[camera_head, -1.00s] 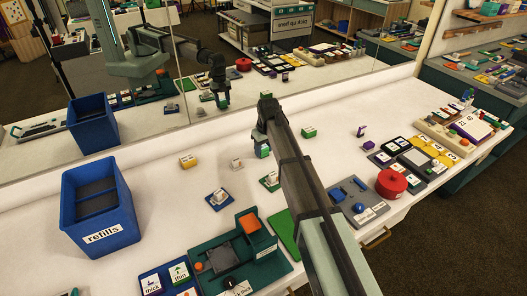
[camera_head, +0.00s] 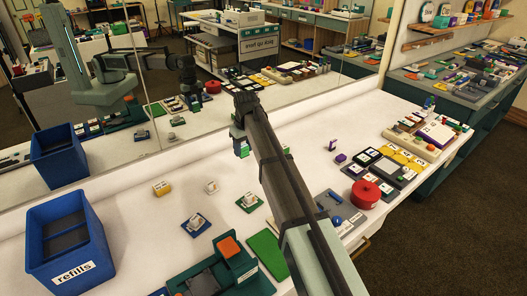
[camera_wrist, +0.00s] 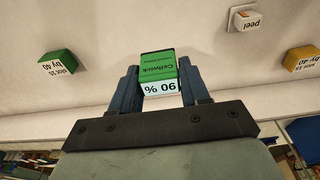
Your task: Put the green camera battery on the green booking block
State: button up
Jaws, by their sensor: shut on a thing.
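My gripper (camera_wrist: 160,90) is shut on the green camera battery (camera_wrist: 158,68), which has a green face with "Cellwick" and a white face with "90 %". In the head view the battery (camera_head: 242,152) shows below my gripper (camera_head: 241,136), over the far middle of the white table. The green booking block (camera_wrist: 57,63) appears to be the green block with a small size label, left of the battery in the wrist view and apart from it. In the head view my arm hides most or all of that block.
A yellow block (camera_head: 162,188) and a white block (camera_head: 211,187) stand left of my gripper. A blue "refills" bin (camera_head: 68,240) is at the left. A purple block (camera_head: 333,145), a red round tin (camera_head: 366,194) and trays are at the right. A mirror runs behind the table.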

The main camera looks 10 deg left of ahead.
jog(key=w+d+r, duration=0.3)
jog(key=w+d, duration=1)
jog(key=w, duration=0.4)
jog(key=shift+f, duration=4.7)
jog(key=shift+f, duration=0.15)
jog(key=o, duration=1.1)
jog(key=r, duration=0.4)
jog(key=d+r, duration=0.1)
jog(key=r, duration=0.3)
jog(key=s+r, duration=0.1)
jog(key=r, duration=0.3)
jog(key=shift+s+d+r, duration=0.1)
jog(key=shift+d, duration=0.1)
